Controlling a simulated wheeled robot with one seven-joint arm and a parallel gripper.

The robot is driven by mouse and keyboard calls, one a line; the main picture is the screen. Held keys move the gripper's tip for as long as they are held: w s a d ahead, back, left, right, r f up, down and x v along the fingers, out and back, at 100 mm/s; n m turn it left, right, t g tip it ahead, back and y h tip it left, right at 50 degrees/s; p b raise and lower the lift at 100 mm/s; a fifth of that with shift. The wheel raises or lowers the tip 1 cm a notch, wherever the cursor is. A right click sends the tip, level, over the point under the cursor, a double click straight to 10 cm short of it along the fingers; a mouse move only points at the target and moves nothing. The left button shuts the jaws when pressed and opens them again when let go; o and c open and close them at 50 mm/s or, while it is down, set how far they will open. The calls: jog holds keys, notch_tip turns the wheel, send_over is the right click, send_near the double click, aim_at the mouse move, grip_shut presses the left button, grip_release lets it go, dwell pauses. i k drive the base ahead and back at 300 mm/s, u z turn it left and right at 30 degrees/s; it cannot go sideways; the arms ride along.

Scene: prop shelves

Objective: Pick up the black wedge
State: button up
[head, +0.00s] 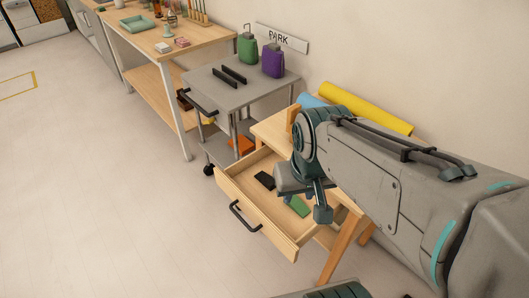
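A small black piece (264,180), which looks like the black wedge, lies in the open drawer (241,196) of the wooden table, toward its left side. Its exact shape is too small to make out. My gripper (319,204) is above the right part of the drawer, to the right of the black piece and apart from it. One dark finger points down; the other is not clearly seen, so I cannot tell how wide the gripper is. A green piece (300,207) lies in the drawer beside and partly behind my gripper.
A grey cart (250,92) stands behind the drawer table, with a green canister (247,50), a purple canister (273,61) and black bars on top. Yellow (365,108) and blue rolls lie on the table behind my arm. Open floor lies left of the drawer.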

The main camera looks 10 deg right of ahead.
aim_at(266, 179)
jog(key=z, duration=0.9)
jog(key=k, duration=0.65)
jog(key=u, duration=0.65)
jog(key=i, duration=0.85)
jog(key=u, duration=0.05)
